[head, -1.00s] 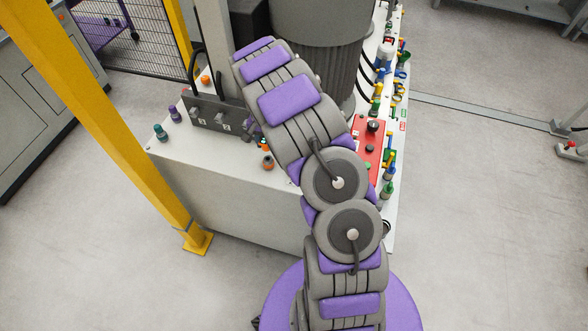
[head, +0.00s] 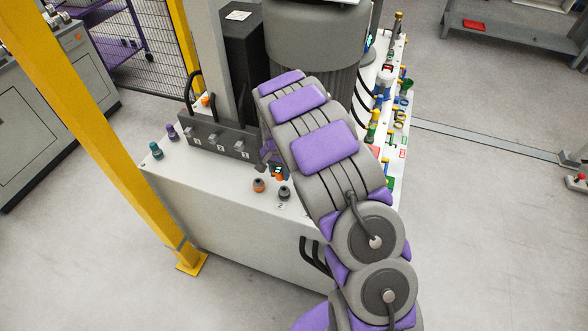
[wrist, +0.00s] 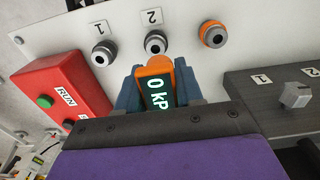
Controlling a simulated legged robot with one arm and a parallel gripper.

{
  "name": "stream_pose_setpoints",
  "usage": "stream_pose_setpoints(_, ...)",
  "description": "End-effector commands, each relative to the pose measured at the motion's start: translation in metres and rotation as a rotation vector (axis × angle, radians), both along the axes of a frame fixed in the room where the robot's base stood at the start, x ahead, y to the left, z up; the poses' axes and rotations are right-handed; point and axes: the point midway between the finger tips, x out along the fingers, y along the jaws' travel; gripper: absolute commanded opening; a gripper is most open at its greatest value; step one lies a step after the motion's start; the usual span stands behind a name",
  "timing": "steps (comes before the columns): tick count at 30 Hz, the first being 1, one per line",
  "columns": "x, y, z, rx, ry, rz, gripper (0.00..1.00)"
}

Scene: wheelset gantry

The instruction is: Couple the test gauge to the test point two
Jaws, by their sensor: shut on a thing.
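The test gauge (wrist: 160,93) has an orange end and a dark display reading "0 kP". My gripper (wrist: 157,82) is shut on it, with a blue-grey finger on each side. Test point two (wrist: 155,43) is a dark round fitting by the label "2", just beyond the gauge's orange end in the wrist view. I cannot tell whether they touch. In the head view, the gauge (head: 279,174) shows partly beside my arm, just above test point two (head: 284,193). The gauge's underside is hidden.
Test point one (wrist: 103,53) and an orange-ringed fitting (wrist: 212,33) flank test point two. A red box marked RUN (wrist: 62,95) and a dark switch block (wrist: 275,95) stand nearby. Teal and purple fittings (head: 156,150) sit at the panel's left. A yellow post (head: 95,130) stands left.

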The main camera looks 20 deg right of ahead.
Motion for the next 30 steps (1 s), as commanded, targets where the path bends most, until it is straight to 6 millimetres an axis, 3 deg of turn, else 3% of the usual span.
stream_pose_setpoints(9, 0.0, -0.02, -0.002, 0.021, 0.0, -0.005, 0.0)
stream_pose_setpoints(14, 0.0, -0.018, -0.008, 0.019, 0.0, -0.004, 0.0)
stream_pose_setpoints(22, 0.0, -0.005, -0.029, 0.005, -0.002, -0.003, 0.0)
stream_pose_setpoints(30, 0.0, -0.014, -0.052, 0.015, 0.0, -0.003, 0.0)
